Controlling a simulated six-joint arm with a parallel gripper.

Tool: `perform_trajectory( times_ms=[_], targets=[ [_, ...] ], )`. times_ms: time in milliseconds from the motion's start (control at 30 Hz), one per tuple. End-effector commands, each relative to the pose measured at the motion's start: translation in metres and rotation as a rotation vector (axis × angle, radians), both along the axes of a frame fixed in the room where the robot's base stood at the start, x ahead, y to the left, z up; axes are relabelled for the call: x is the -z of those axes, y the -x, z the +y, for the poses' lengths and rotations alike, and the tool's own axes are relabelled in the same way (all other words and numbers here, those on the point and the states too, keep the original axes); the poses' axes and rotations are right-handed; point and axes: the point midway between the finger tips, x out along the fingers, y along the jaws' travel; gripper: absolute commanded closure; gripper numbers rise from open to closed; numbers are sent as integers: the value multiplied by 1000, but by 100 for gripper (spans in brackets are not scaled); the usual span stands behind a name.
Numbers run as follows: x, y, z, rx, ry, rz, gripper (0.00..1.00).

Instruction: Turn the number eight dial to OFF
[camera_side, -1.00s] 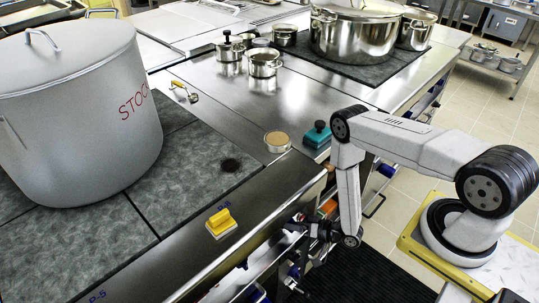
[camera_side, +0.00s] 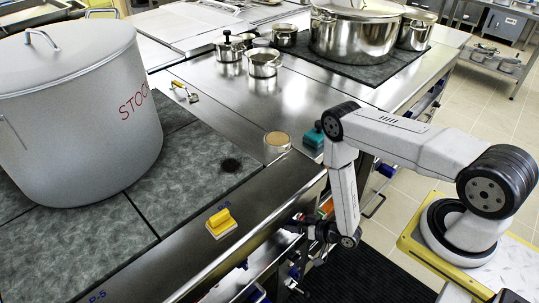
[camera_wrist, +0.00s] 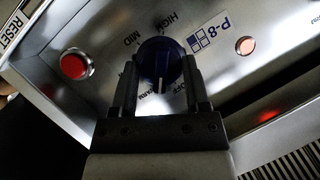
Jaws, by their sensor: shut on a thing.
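The number eight dial (camera_wrist: 157,55) is a dark blue knob on the steel panel, beside a P-8 label (camera_wrist: 210,33). My gripper (camera_wrist: 160,62) is shut on the dial, with one dark finger on each side of it. A white pointer line on the dial points down toward my palm, close to the small OFF and warm lettering. HIGH and MID are printed above and to the upper left. In the side view my gripper (camera_side: 290,226) is at the cooker's front panel, and the dial there is hidden or too small to tell.
A red button (camera_wrist: 74,65) is left of the dial, and a small reddish round lamp or button (camera_wrist: 245,46) is to its right.

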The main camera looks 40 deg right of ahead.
Motion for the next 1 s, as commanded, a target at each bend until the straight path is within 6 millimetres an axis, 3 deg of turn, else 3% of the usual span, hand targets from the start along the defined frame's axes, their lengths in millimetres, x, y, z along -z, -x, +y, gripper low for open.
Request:
perform_trajectory(
  times_ms=[600, 1000],
  targets=[
    [-2, 0, 5, -3, 546, -2, 100],
    [-2, 0, 6, -2, 698, -2, 100]
  ],
)
